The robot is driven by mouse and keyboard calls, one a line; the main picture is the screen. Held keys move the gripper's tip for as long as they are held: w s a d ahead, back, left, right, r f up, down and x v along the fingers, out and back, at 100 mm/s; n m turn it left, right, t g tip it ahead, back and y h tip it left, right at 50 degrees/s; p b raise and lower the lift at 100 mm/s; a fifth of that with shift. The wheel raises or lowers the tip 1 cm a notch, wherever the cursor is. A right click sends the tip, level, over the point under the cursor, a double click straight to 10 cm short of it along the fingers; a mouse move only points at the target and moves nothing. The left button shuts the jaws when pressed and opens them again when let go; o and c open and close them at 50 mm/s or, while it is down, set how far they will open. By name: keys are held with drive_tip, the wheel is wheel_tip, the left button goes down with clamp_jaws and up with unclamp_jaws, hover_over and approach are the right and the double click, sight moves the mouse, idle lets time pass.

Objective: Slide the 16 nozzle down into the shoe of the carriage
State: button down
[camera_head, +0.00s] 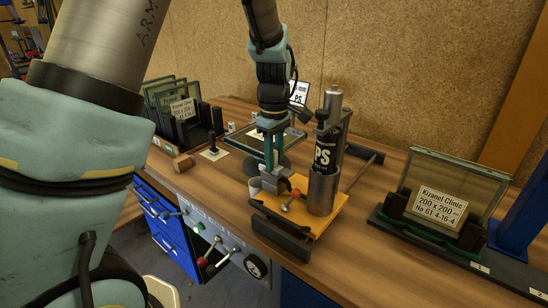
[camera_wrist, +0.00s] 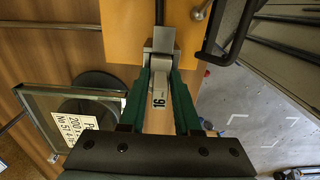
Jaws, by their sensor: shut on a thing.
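My gripper (camera_wrist: 160,82) is shut on the 16 nozzle (camera_wrist: 158,100), a pale grey piece with a black "16", between its green fingers. In the head view my gripper (camera_head: 273,165) points down over the left part of the carriage (camera_head: 325,215), an orange plate bearing a tall metal cylinder marked "PS". A grey metal block (camera_head: 272,184) lies at the fingertips there. I cannot tell whether this block is the shoe, or whether the nozzle touches the shoe.
A red-knobbed lever (camera_head: 287,207) and a small grey cup (camera_head: 254,186) are close to the gripper. Glass racks stand left (camera_head: 180,108) and right (camera_head: 455,190).

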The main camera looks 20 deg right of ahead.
drive_tip(key=shift+f, duration=0.25)
drive_tip(key=c, duration=0.5)
unclamp_jaws()
drive_tip(key=shift+c, duration=0.2)
wheel_tip(320, 180, up, 11)
drive_tip(key=b, duration=0.2)
drive_tip(key=shift+f+b, duration=0.1)
drive_tip(key=shift+b, duration=0.25)
drive_tip(key=w+a+f+m, duration=0.1)
drive_tip(key=a+f+m, duration=0.15)
drive_tip(key=a, duration=0.65)
drive_tip(key=w+a+f+m, duration=0.1)
drive_tip(key=a+f, duration=0.2)
drive_tip(key=a, duration=0.5)
drive_tip(key=s+a+f+m, duration=0.1)
drive_tip(key=s+a+f, duration=0.1)
drive_tip(key=a, duration=0.4)
drive_tip(key=s+a+f+m+t, duration=0.1)
drive_tip(key=s+a+f+m, duration=0.1)
drive_tip(key=s+a, duration=0.2)
drive_tip(key=a, duration=0.3)
drive_tip(key=shift+a+f+t, duration=0.15)
drive_tip(key=shift+t, duration=0.15)
